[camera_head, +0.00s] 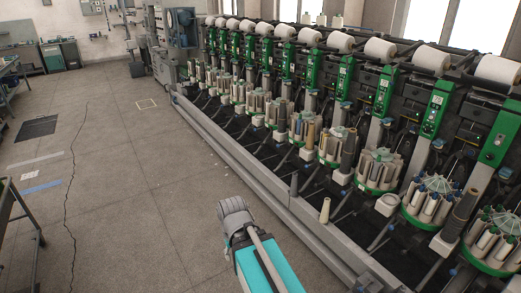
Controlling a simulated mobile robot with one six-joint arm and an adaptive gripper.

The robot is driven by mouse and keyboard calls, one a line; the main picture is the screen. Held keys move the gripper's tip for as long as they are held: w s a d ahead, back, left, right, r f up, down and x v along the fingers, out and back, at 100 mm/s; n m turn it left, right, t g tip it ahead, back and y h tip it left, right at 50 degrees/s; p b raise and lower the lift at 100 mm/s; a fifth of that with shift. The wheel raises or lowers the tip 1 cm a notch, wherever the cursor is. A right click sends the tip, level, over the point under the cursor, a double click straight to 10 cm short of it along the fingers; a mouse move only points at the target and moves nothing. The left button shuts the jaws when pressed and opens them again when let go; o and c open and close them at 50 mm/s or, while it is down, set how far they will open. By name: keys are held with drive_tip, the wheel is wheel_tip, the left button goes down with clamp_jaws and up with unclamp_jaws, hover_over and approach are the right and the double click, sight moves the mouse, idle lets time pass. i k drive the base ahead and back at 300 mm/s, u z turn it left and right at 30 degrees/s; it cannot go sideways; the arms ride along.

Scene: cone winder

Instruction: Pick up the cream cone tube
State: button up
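A cream cone tube (324,211) stands upright on the low front ledge of the winder, right of my arm and narrow end up. A darker grey-brown cone tube (294,185) stands a little further back on the same ledge. Part of my arm, teal with a grey rounded end, shows at the bottom centre, over the floor to the left of the cream tube and apart from it. No gripper fingers can be made out in this view.
The long cone winder (300,100) runs diagonally along the right, with green panels, white yarn packages on top and round magazines of tubes (378,170). Its grey front rail (235,150) borders the aisle. The concrete floor (110,170) on the left is largely clear.

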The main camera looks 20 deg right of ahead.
sight(324, 217)
drive_tip(key=z, duration=0.3)
drive_tip(key=i, duration=0.85)
drive_tip(key=z, duration=0.6)
drive_tip(key=i, duration=0.7)
drive_tip(key=z, duration=0.3)
